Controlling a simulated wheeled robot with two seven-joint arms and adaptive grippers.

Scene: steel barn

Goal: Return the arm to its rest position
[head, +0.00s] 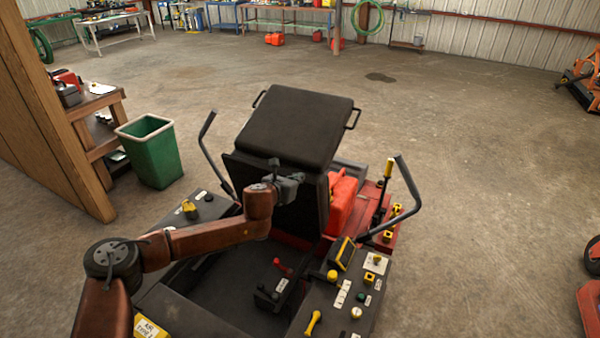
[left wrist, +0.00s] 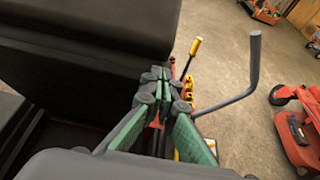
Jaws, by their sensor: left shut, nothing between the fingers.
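My left arm (head: 215,236), reddish brown, comes in from the lower left of the head view and reaches over a ride-on machine. My left gripper (head: 290,186), grey, is in front of the machine's black seat back (head: 282,205). In the left wrist view the left gripper (left wrist: 155,82) has its green-sided fingers together, with nothing between them. The dark seat (left wrist: 90,70) fills the upper left of that view. I cannot tell whether the gripper touches the seat. My right gripper is not in view.
Bent levers rise on the left (head: 208,150) and right (head: 402,195) of the machine. A control panel (head: 340,305) with yellow knobs is at the front right. A green bin (head: 150,155) and wooden shelf (head: 95,125) stand left. Open concrete floor (head: 480,150) lies right.

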